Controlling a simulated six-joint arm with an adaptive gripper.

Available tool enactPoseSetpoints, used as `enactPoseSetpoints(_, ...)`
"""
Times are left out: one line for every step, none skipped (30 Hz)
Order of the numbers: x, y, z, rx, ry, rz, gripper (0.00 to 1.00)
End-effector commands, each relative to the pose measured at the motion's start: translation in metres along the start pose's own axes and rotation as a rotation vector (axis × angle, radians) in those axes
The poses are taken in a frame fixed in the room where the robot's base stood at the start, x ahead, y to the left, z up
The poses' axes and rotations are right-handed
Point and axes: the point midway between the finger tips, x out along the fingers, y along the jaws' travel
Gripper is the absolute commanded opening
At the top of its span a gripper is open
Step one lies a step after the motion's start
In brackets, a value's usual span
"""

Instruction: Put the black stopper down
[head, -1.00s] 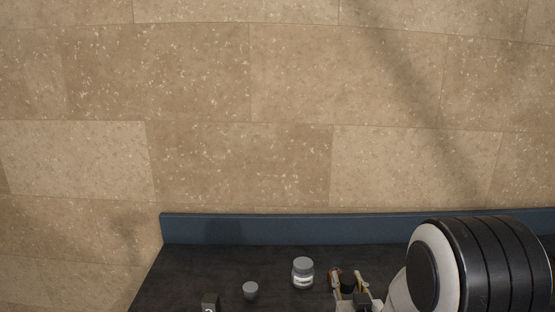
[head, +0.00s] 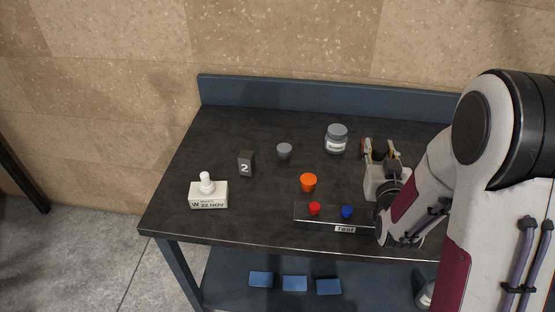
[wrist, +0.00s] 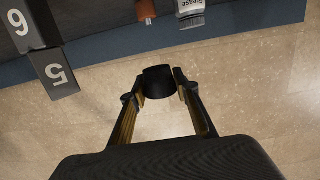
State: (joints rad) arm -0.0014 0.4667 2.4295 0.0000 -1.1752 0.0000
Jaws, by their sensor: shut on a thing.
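The black stopper (wrist: 158,80) is between the two fingertips of my gripper (wrist: 158,88) in the wrist view. My gripper is shut on it. In the head view my gripper (head: 380,146) is over the back right of the dark table (head: 240,135), and the stopper shows as a small dark shape between the fingers (head: 379,154). The wrist view faces the floor or wall past a blue edge, so the stopper's height above the table cannot be told.
A lidded jar (head: 336,140) and a grey stopper (head: 284,151) stand left of my gripper. An orange stopper (head: 308,182), red stopper (head: 314,208) and blue stopper (head: 347,211) are near a labelled plate (head: 300,213). A "2" block (head: 246,164) and white stopper on a box (head: 207,188) stand left.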

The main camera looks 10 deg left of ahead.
Motion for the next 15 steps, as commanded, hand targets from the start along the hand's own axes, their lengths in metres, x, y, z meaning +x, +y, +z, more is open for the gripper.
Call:
enactPoseSetpoints(0.0, -0.002, 0.0, -0.001, 0.0, -0.004, 0.09)
enactPoseSetpoints(0.0, -0.004, 0.0, -0.001, 0.0, -0.006, 0.09)
enactPoseSetpoints(0.0, -0.007, 0.0, -0.002, 0.0, -0.011, 0.09)
enactPoseSetpoints(0.0, -0.009, 0.0, -0.002, 0.0, -0.016, 0.09)
enactPoseSetpoints(0.0, -0.013, 0.0, -0.003, 0.0, -0.021, 0.09)
enactPoseSetpoints(0.0, -0.018, 0.001, -0.004, 0.0, -0.029, 0.09)
enactPoseSetpoints(0.0, -0.022, 0.002, -0.006, -0.001, -0.037, 0.09)
enactPoseSetpoints(0.0, -0.028, 0.003, -0.007, -0.001, -0.046, 0.09)
enactPoseSetpoints(-0.001, -0.035, 0.004, -0.009, -0.001, -0.058, 0.09)
enactPoseSetpoints(-0.001, -0.041, 0.005, -0.011, -0.001, -0.069, 0.09)
enactPoseSetpoints(-0.001, -0.048, 0.006, -0.012, -0.001, -0.081, 0.09)
enactPoseSetpoints(-0.002, -0.058, 0.008, -0.015, 0.0, -0.097, 0.09)
enactPoseSetpoints(-0.002, -0.066, 0.009, -0.017, 0.0, -0.11, 0.09)
enactPoseSetpoints(-0.003, -0.074, 0.011, -0.019, -0.001, -0.123, 0.09)
enactPoseSetpoints(-0.003, -0.085, 0.012, -0.022, -0.001, -0.142, 0.09)
